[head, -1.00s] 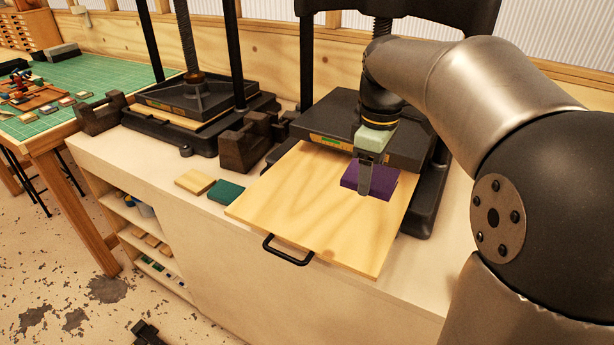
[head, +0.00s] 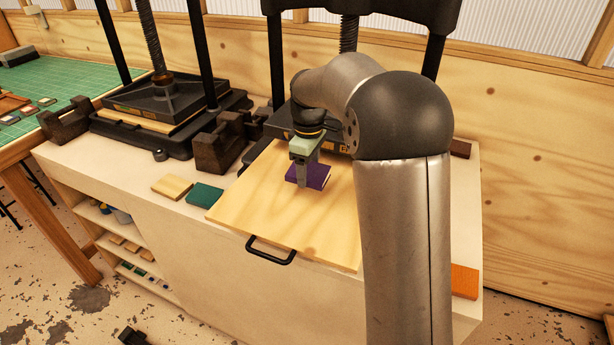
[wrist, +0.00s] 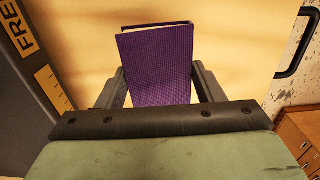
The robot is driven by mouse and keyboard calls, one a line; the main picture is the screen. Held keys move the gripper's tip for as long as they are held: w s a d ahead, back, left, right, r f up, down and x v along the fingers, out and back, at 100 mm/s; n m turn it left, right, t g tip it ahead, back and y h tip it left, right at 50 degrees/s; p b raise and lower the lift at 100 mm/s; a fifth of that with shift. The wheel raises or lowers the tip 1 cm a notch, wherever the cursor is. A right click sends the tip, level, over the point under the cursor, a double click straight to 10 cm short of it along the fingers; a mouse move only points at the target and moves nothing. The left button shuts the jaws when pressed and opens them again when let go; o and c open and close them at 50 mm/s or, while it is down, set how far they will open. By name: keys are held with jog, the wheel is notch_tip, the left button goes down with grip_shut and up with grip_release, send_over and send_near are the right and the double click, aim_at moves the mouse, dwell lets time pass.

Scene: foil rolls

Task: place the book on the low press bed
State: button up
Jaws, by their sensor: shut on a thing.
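My gripper (head: 304,170) is shut on a small purple book (head: 318,176). In the wrist view, the book (wrist: 158,65) sits between the two fingers (wrist: 160,85), its cover facing the camera. The book is over the back part of the pale wooden pull-out board (head: 275,215) of the right-hand press; I cannot tell whether it touches the board. This board looks like the low press bed and has a black handle (head: 270,250) at its front edge. Part of the book is hidden behind a finger.
The right press (head: 275,118) stands behind the board, partly hidden by my arm. A second press (head: 165,105) stands left. Dark blocks (head: 220,145) lie between them. A tan book (head: 172,186) and a green book (head: 205,195) lie left of the board. The board's front is clear.

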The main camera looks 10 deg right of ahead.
jog(key=shift+w+a+f, duration=0.1)
jog(key=shift+w+f, duration=0.05)
jog(key=shift+f, duration=0.8)
jog(key=shift+w+a+f, duration=0.1)
jog(key=shift+w+f, duration=0.05)
jog(key=shift+f, duration=0.8)
jog(key=shift+d+f, duration=0.1)
jog(key=shift+f, duration=0.15)
jog(key=o, duration=1)
